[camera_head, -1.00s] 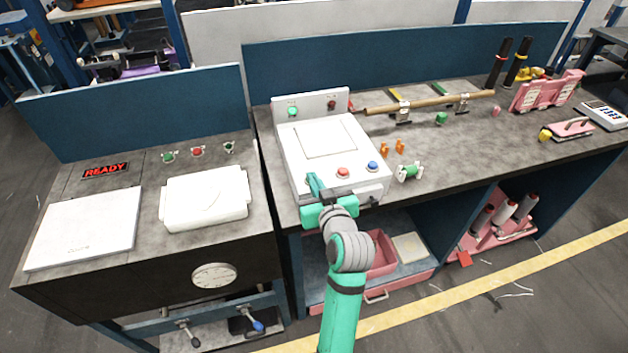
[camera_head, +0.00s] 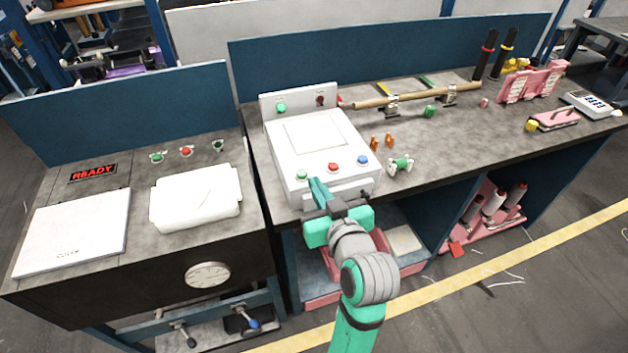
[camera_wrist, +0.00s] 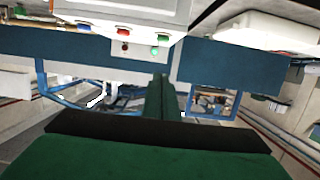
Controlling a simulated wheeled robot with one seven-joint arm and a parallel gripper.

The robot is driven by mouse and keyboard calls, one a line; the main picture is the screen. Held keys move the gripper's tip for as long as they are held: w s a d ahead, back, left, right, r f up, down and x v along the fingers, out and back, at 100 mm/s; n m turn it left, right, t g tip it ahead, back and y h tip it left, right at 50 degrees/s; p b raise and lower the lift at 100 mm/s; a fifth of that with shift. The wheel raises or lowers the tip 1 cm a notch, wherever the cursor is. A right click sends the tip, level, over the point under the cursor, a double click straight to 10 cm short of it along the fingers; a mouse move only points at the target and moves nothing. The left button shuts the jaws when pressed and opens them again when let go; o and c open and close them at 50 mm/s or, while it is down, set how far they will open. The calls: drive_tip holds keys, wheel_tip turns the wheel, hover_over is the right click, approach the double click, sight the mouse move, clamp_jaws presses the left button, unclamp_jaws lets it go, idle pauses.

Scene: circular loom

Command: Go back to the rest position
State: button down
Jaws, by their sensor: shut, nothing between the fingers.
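My gripper (camera_head: 322,192) is at the front edge of the white control box (camera_head: 318,140), low at its front face, with its green fingers together and nothing between them. In the wrist view its fingers (camera_wrist: 162,98) also show closed and empty. The box has green, red and blue buttons on its front top, and the green one (camera_head: 302,174) is just behind the fingertips. Whether the fingers touch the box cannot be told. My arm comes up from the bottom of the head view.
On the left bench lie a white lid panel (camera_head: 75,230) and a white cover (camera_head: 197,197). A green spool (camera_head: 400,165) and orange pieces (camera_head: 381,141) are right of the box. A pink bin (camera_head: 385,250) is on the shelf below.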

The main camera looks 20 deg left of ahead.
idle(0.8)
drive_tip(key=s+d+f+m+t+h, duration=0.1)
drive_tip(key=s+d+f+m+h, duration=0.25)
drive_tip(key=s+f, duration=0.45)
drive_tip(key=s+d+f+m+t+h, duration=0.1)
drive_tip(key=s+d+f+m+h, duration=0.3)
drive_tip(key=f, duration=0.7)
drive_tip(key=s+d+f, duration=0.1)
drive_tip(key=s+d, duration=0.1)
drive_tip(key=s, duration=0.9)
drive_tip(key=s+d+f+h, duration=0.1)
drive_tip(key=s+d, duration=0.2)
drive_tip(key=s, duration=0.8)
drive_tip(key=shift+s+f+n, duration=0.35)
drive_tip(key=shift+s, duration=0.05)
